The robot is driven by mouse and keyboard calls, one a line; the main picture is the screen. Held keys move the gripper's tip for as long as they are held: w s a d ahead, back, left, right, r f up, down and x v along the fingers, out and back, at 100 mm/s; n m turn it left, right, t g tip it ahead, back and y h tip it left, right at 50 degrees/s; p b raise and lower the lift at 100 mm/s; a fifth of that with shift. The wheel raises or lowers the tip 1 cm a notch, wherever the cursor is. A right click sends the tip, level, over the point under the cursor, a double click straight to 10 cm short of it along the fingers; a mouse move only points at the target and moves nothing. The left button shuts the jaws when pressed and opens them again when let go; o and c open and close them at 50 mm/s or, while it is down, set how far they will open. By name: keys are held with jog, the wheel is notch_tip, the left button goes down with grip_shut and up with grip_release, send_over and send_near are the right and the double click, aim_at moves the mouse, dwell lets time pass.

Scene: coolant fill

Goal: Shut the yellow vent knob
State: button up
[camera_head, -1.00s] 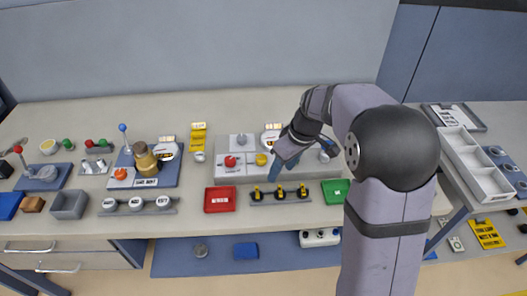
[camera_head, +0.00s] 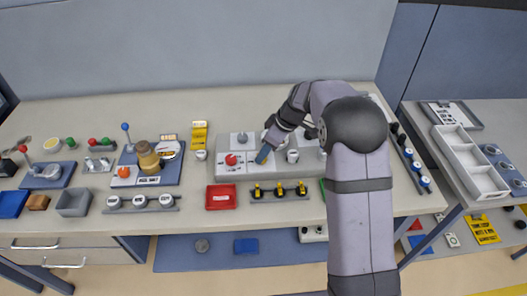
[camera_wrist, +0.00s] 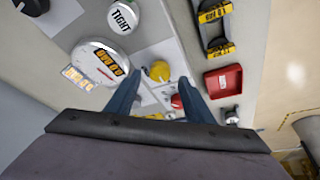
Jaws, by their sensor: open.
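The yellow vent knob (camera_wrist: 159,71) sits on a light grey panel (camera_wrist: 150,55). In the wrist view it lies between the tips of my gripper (camera_wrist: 159,80), whose two blue fingers are apart with nothing held. I cannot tell how far above the knob the tips are. In the head view my gripper (camera_head: 264,155) points down over the middle of the panel (camera_head: 226,172) and hides the yellow knob. A red knob (camera_wrist: 176,102) is close to the yellow one, nearer the gripper body; it also shows left of my gripper in the head view (camera_head: 231,160).
A round gauge (camera_wrist: 101,63) and a white cap marked TIGHT (camera_wrist: 123,17) are left of the knob in the wrist view. A red tray (camera_head: 221,197) and a row of yellow-black clips (camera_head: 280,191) stand in front of the panel.

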jog(key=shift+p+x, duration=0.4)
jog(key=shift+x, duration=1.1)
jog(key=c, duration=1)
jog(key=shift+c, duration=0.2)
